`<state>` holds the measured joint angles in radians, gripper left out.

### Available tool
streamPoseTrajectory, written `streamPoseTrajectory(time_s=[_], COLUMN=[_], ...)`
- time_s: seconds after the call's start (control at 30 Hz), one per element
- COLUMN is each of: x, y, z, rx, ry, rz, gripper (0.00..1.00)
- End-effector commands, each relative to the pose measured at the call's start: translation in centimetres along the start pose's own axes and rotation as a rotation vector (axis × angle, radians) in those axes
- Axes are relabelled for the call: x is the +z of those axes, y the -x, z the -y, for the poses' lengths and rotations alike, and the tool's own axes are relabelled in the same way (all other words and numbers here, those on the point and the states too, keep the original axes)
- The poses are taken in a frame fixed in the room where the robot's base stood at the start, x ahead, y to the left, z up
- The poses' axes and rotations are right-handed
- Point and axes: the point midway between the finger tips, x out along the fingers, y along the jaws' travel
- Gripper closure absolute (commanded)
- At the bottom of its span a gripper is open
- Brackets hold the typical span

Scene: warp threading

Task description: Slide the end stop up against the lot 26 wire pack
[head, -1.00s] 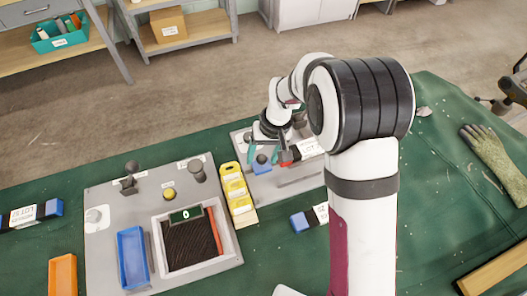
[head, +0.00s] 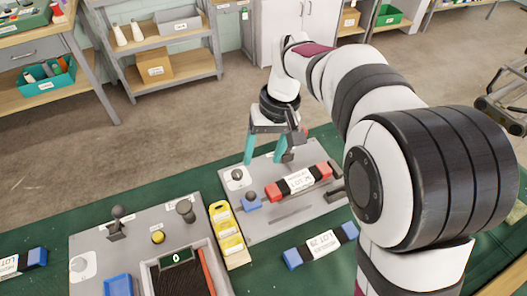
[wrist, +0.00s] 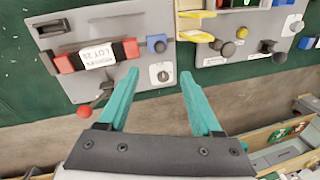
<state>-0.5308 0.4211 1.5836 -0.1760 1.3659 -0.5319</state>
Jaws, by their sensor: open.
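The lot 26 wire pack (head: 299,181), dark with red ends and a white label, lies on the grey plate; its label reads LOT 26 in the wrist view (wrist: 97,55). The end stop appears to be the small blue block (head: 251,203) with a dark knob, off the pack's left end. In the wrist view the blue block (wrist: 157,43) sits beside the red end with what looks like a narrow gap. My gripper (head: 265,160), with teal fingers, is open and empty above the plate's far edge, apart from the block. Its fingertips (wrist: 161,74) show in the wrist view.
A blue-ended pack (head: 322,245) lies on the green mat in front of the plate. Yellow holders (head: 227,230) stand left of it. Another grey panel (head: 150,220) has knobs and a display. A red-knobbed lever (wrist: 84,111) stands near my fingers.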

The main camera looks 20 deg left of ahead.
Motion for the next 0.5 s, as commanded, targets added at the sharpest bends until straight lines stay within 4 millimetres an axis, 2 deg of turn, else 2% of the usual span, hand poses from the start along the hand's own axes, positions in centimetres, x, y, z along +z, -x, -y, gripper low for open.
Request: streamPoseTrajectory(time_s=[0.07, 0.2, 0.23, 0.3, 0.37, 0.5], x=[0.5, 2.0, 2.2, 2.2, 2.1, 1.6], y=[-0.4, -1.1, -1.2, -1.6, -2.4, -6.0], z=[1.0, 4.7, 5.2, 5.6, 5.2, 4.0], rx=[0.053, 0.291, 0.325, 0.365, 0.370, 0.367], ry=[0.111, 0.625, 0.701, 0.793, 0.802, 0.796], rz=[0.004, 0.004, 0.002, 0.001, 0.004, 0.007], gripper=[0.34, 0.34, 0.34, 0.34, 0.34, 0.34])
